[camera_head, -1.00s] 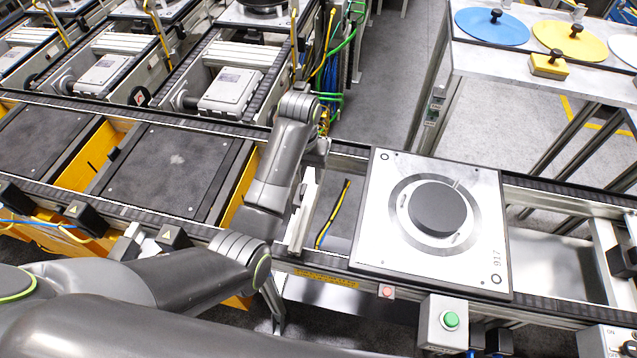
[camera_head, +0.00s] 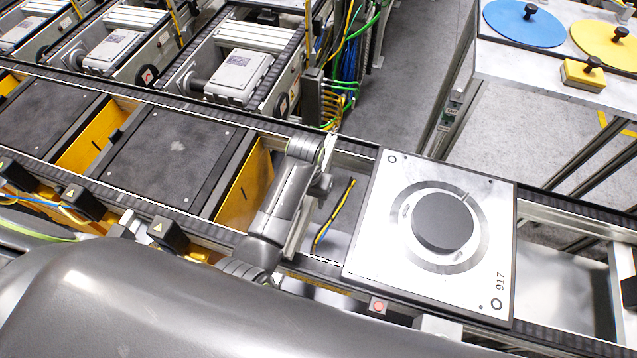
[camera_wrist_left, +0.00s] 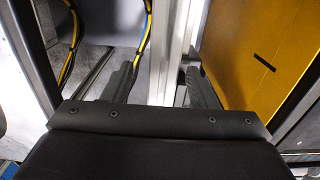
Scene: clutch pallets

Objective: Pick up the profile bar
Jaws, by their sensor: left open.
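The profile bar (camera_head: 299,230) is a pale metal bar lying across the conveyor gap, left of the pallet marked 917. My left arm partly covers it in the head view. In the left wrist view the profile bar (camera_wrist_left: 174,50) runs upright through the picture, between the two dark fingers. My left gripper (camera_head: 318,186) is at the bar, and it also shows in the left wrist view (camera_wrist_left: 160,86). It is open, with one finger on each side of the bar. I cannot tell whether a finger touches it. My right gripper is not in view.
The pallet (camera_head: 384,240) with a round dark disc sits right of the bar. A yellow-black cable (camera_head: 335,212) lies between them. Left of the bar are a yellow panel (camera_head: 243,192) and a dark plate (camera_head: 168,165). A side table (camera_head: 545,82) with coloured discs stands at the back right.

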